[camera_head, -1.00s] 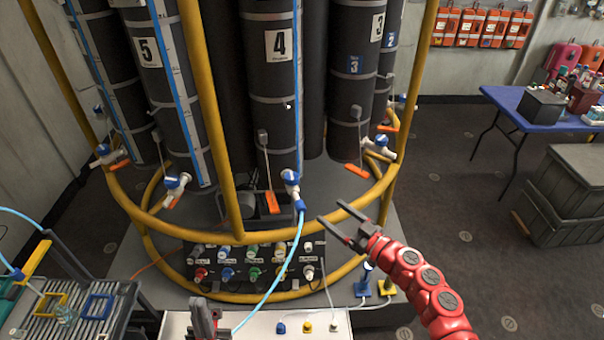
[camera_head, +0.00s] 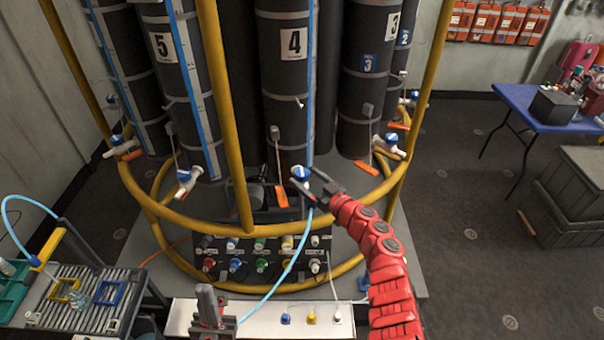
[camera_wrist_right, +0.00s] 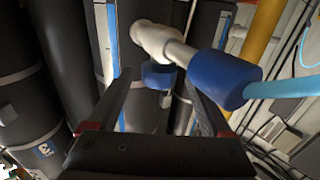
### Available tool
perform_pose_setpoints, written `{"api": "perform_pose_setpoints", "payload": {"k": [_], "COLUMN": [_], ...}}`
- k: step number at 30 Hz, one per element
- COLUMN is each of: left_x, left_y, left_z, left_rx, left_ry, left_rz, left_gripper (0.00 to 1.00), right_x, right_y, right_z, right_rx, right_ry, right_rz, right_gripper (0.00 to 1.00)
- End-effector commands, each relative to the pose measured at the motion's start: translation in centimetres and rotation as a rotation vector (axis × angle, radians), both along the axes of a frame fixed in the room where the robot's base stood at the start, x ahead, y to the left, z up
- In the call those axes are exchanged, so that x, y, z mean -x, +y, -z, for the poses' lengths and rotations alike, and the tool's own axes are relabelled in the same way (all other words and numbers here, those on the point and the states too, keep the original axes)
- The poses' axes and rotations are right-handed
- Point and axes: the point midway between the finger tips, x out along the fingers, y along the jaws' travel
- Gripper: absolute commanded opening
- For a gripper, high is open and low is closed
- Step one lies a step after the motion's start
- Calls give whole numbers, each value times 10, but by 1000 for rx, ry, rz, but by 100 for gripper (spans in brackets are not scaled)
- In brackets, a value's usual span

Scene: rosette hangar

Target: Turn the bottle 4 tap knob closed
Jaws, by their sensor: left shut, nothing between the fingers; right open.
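The bottle marked 4 (camera_head: 291,80) stands dark and upright in the middle of the rosette. Its tap, with a blue knob (camera_head: 300,173), sits at its lower front, and a light blue hose runs down from it. My right gripper (camera_head: 302,181) is open at the tap, and its fingers partly hide it. In the right wrist view the blue knob (camera_wrist_right: 158,77) lies between the open fingers, near the tips; contact cannot be told. My left gripper (camera_head: 208,300) is shut and empty at the bottom, away from the tap.
A yellow tube frame (camera_head: 225,120) rings the bottles close to the tap. Below is a black panel of coloured connectors (camera_head: 265,255). A white bench (camera_head: 262,318) lies in front. A rack with coloured frames (camera_head: 85,295) stands at left, a blue table (camera_head: 520,100) at right.

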Motion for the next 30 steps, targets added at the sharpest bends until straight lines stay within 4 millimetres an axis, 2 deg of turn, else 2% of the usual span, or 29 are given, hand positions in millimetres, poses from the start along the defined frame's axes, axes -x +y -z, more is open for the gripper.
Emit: {"api": "perform_pose_setpoints", "payload": {"k": [6,19,30], "left_x": [0,0,0], "left_y": [0,0,0], "left_z": [3,4,4], "left_rx": [0,0,0], "left_ry": [0,0,0], "left_rz": [0,0,0], "left_gripper": [0,0,0], "right_x": [-16,-20,-20], "right_y": [9,15,15], "right_z": [2,0,0], "right_rx": [1,2,1], "right_ry": [2,-1,0], "right_rz": [7,2,3], "right_gripper": [84,84,17]}}
